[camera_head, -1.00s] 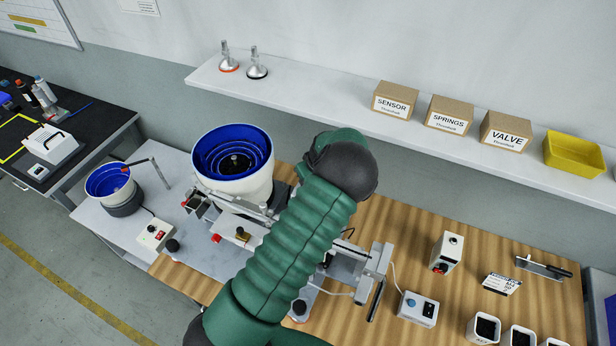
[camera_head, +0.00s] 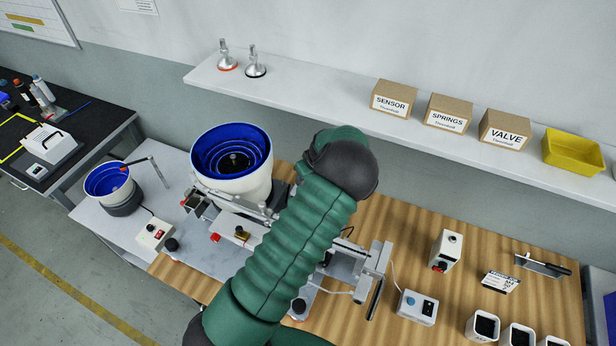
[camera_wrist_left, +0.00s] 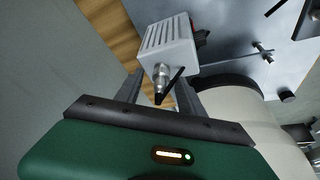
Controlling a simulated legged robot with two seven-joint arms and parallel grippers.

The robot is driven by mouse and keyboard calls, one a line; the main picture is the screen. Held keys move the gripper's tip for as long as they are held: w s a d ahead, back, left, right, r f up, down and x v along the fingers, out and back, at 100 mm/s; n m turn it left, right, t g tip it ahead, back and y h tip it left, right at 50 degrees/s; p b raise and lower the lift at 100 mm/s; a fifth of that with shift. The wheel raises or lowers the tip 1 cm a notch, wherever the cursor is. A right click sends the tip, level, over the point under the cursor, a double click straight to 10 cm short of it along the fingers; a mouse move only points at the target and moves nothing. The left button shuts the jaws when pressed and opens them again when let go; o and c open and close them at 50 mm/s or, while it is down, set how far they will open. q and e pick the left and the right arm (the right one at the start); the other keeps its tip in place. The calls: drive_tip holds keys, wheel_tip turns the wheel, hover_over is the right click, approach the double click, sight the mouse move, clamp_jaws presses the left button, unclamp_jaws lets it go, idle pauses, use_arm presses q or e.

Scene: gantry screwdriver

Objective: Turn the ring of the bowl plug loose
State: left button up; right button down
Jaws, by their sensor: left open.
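In the left wrist view, a metal plug with a ring (camera_wrist_left: 160,76) sticks out of a light grey ribbed box (camera_wrist_left: 167,45). A short black piece, perhaps its cable, slants beside it. My left gripper (camera_wrist_left: 158,82) is open, with one finger on either side of the plug; I cannot tell whether either touches it. In the head view, my green left arm reaches across the middle and hides its gripper and the plug. The large blue-lined bowl (camera_head: 232,152) stands left of the arm; a cream rounded body (camera_wrist_left: 240,118) shows beside the gripper. My right gripper is not in view.
A small blue bowl (camera_head: 108,183) and a switch box (camera_head: 155,235) stand at the left. A wall shelf (camera_head: 310,90) with cartons and a yellow bin (camera_head: 572,152) runs behind. The wooden bench right of my arm holds control boxes (camera_head: 416,307) and small cups.

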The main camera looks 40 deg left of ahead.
use_arm(q)
drive_tip(key=b+v, duration=0.1)
drive_tip(key=v, duration=1)
drive_tip(key=shift+d+r, duration=0.2)
drive_tip(key=shift+d, duration=0.05)
